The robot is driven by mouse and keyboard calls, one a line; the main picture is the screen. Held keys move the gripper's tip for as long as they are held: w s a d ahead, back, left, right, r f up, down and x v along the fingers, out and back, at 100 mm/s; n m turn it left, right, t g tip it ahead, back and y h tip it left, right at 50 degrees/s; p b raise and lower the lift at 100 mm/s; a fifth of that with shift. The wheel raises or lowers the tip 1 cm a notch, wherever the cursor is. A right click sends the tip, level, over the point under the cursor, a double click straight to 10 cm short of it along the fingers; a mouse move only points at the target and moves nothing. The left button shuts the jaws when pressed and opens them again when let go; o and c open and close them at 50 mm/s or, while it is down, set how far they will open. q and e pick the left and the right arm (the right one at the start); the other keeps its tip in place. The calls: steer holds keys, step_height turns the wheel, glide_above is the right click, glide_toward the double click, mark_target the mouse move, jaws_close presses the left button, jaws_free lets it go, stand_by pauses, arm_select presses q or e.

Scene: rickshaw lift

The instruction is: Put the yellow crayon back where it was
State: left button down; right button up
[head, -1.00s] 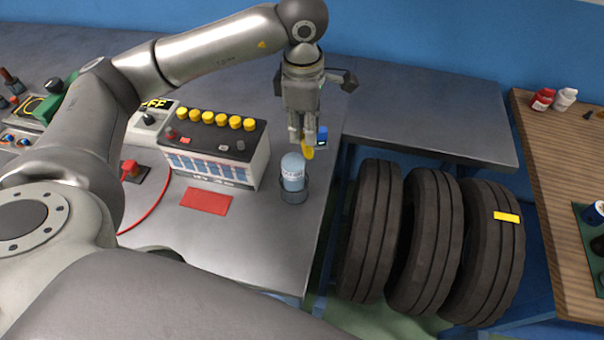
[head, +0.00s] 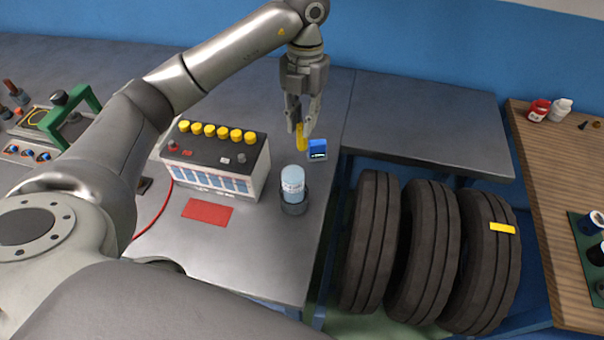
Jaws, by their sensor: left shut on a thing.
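The yellow crayon (head: 301,138) is a short upright yellow stick in the head view, just above the grey bench. My left gripper (head: 301,130) points down and is shut on it. The crayon hangs behind a light blue cylinder (head: 292,182) that stands in a dark round holder (head: 295,208). A small blue box (head: 317,149) lies just right of the crayon. Whether the crayon's lower end touches the bench cannot be told. My right gripper is not in view.
A battery with yellow caps (head: 216,158) stands left of the cylinder, with a red mat (head: 208,212) in front. Several tyres (head: 420,250) stand on the right; one has a yellow tag (head: 502,228). Bare bench (head: 425,120) lies right of the gripper.

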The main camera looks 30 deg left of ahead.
arm_select(q)
step_height(320, 180, down, 16)
steer(key=p, duration=0.5)
steer(key=shift+r, duration=0.15)
steer(key=shift+f, duration=0.4)
steer(key=c, duration=1.3)
jaws_free()
steer(key=shift+c, duration=0.2)
step_height(320, 180, up, 12)
steer(key=w+b, duration=0.1)
steer(key=b, duration=0.3)
steer(key=shift+w+a, duration=0.15)
steer(key=shift+w, duration=0.1)
